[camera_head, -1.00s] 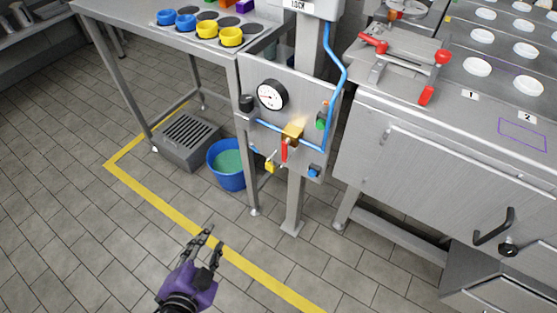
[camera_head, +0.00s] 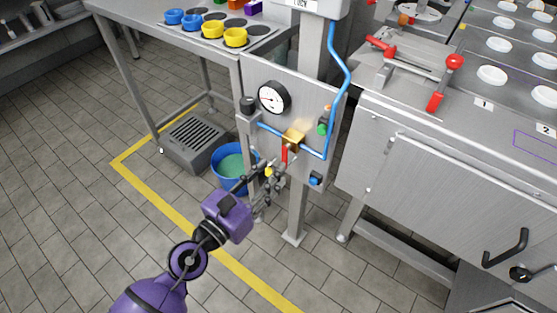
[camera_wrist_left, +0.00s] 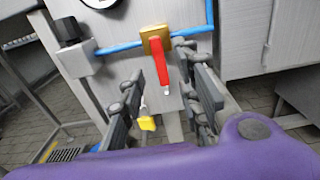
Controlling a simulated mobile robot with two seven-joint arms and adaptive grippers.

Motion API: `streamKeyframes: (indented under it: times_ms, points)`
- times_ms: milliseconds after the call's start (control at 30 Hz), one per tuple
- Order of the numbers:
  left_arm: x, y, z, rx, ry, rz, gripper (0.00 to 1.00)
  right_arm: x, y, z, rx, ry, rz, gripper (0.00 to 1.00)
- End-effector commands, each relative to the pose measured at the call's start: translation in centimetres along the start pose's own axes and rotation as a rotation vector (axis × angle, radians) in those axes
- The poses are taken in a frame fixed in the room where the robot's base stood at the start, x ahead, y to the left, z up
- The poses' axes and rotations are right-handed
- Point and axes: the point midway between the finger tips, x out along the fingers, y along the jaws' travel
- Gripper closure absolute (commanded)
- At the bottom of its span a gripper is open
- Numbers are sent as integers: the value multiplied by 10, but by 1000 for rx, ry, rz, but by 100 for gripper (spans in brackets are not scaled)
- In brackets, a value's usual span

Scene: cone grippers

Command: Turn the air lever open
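The air lever (camera_head: 285,152) is a red handle hanging down from a brass valve block (camera_head: 293,138) on a grey metal panel. In the left wrist view the red lever (camera_wrist_left: 161,62) points down, slightly tilted, below the brass block (camera_wrist_left: 154,36). A yellow tag (camera_wrist_left: 147,123) hangs below and left of the lever. My left gripper (camera_head: 262,180) is just in front of the panel, below the lever. In the left wrist view its fingers (camera_wrist_left: 163,98) are apart with a gap between them, the lever's lower end showing beyond that gap. My right gripper is not in view.
A round gauge (camera_head: 273,97) and blue pipe (camera_head: 345,75) are on and beside the panel. A green button (camera_head: 323,128) is right of the valve. A blue bucket (camera_head: 232,182) stands below. A steel cabinet (camera_head: 420,180) stands right.

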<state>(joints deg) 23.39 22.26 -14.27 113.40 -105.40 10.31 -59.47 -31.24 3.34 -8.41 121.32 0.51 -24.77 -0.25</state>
Motion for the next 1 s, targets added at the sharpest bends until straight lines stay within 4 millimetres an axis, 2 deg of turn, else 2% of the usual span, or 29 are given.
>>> streamKeyframes:
  times_ms: [100,233,400,633,867,1000]
  points:
    - [21,0,2,-3,-4,1,69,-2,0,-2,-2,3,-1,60]
    - [37,0,1,-3,-2,1,69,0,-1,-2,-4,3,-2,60]
    - [45,0,0,-3,0,1,69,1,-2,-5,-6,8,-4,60]
    - [45,0,0,-4,0,1,69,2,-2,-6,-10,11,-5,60]
    - [45,0,0,-4,0,1,99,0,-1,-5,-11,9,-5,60]
    - [45,0,0,-4,0,1,100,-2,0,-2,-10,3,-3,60]
